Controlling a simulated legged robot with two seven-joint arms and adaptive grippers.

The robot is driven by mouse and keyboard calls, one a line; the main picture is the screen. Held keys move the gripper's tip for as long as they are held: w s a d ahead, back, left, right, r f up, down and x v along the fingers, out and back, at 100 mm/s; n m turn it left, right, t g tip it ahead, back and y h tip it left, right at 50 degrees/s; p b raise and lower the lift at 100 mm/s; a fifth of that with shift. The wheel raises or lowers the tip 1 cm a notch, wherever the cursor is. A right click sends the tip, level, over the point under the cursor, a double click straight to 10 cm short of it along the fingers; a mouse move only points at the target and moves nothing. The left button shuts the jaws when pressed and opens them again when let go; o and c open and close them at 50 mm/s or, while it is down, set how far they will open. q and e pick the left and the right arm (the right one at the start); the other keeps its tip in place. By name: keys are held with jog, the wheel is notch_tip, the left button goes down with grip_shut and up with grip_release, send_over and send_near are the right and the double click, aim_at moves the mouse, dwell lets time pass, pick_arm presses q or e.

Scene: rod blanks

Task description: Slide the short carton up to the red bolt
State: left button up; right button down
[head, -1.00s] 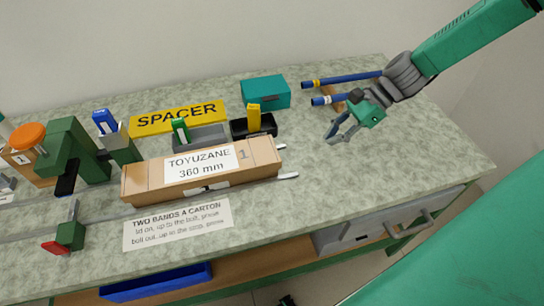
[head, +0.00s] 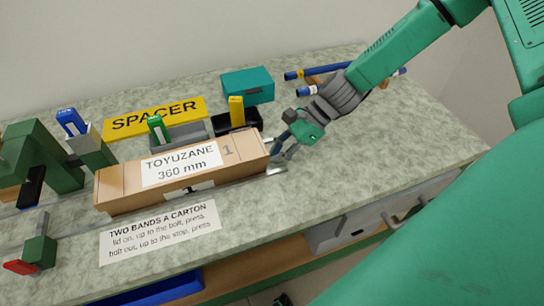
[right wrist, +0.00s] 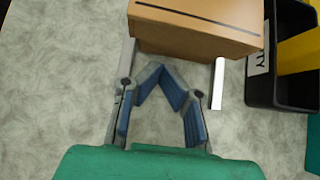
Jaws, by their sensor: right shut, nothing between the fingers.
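The short carton (head: 125,188) is a long brown box with a "TOYUZANE 360 mm" label, lying on two metal rails in the head view. Its right end face (right wrist: 195,43) fills the top of the right wrist view. My right gripper (head: 277,150) is at that right end, low over the table. In the right wrist view its blue-padded fingers (right wrist: 163,72) are shut and empty, with a small gap showing before the carton. A red piece (head: 20,267) on a small green block, apparently the red bolt, sits at the lower left, beyond the carton's left end. My left gripper is out of view.
Behind the carton stand a grey bin (head: 190,135) with a green-handled item and a black bin (head: 222,124) with a yellow one. A green press-like frame (head: 55,160) stands at the left. A printed card (head: 160,232) lies in front.

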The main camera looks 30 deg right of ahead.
jog(key=shift+w+a, duration=0.1)
jog(key=shift+a, duration=0.45)
jog(key=w+a, duration=0.1)
jog(key=a, duration=0.3)
jog(key=w+a, duration=0.1)
jog(key=a, duration=0.3)
jog(key=w+a+b, duration=0.1)
jog(key=a, duration=0.3)
jog(key=shift+a, duration=0.2)
jog(key=shift+a+r, duration=0.1)
jog(key=shift+a, duration=0.25)
jog(key=shift+d, duration=0.1)
jog(key=shift+w+d, duration=0.1)
